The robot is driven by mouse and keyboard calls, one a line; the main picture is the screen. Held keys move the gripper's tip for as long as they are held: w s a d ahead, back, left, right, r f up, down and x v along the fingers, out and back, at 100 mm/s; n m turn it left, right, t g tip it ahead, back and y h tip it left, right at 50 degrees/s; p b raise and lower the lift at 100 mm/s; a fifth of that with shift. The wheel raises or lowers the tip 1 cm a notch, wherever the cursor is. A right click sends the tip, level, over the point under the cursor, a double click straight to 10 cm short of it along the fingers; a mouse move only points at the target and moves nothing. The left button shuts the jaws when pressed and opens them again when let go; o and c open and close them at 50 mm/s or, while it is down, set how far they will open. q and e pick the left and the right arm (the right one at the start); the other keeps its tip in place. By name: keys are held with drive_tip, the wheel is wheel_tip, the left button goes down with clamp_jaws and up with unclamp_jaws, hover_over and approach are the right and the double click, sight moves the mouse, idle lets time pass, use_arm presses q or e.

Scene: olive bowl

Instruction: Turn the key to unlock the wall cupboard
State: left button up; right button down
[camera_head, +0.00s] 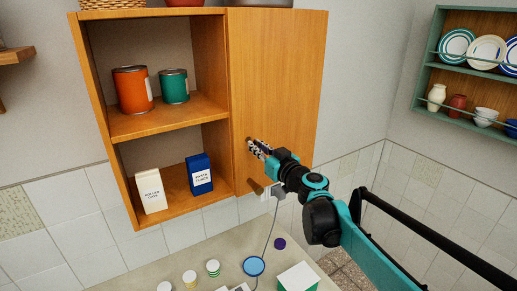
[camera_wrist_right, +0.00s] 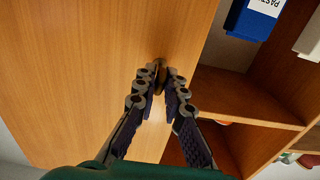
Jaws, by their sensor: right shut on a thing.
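The wooden wall cupboard (camera_head: 282,65) has a closed door on its right side and open shelves on its left. My left gripper is not in view.
A wooden knob (camera_head: 255,187) is just below my right gripper. The shelves hold an orange can (camera_head: 132,90), a green can (camera_head: 174,86), a white box (camera_head: 150,192) and a blue box (camera_head: 199,175). Below, a counter (camera_head: 215,248) carries several small items. A green plate rack (camera_head: 425,72) hangs right.

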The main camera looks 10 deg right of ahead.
drive_tip(key=c, duration=1.1)
unclamp_jaws()
drive_tip(key=v, duration=0.7)
drive_tip(key=shift+p, duration=0.4)
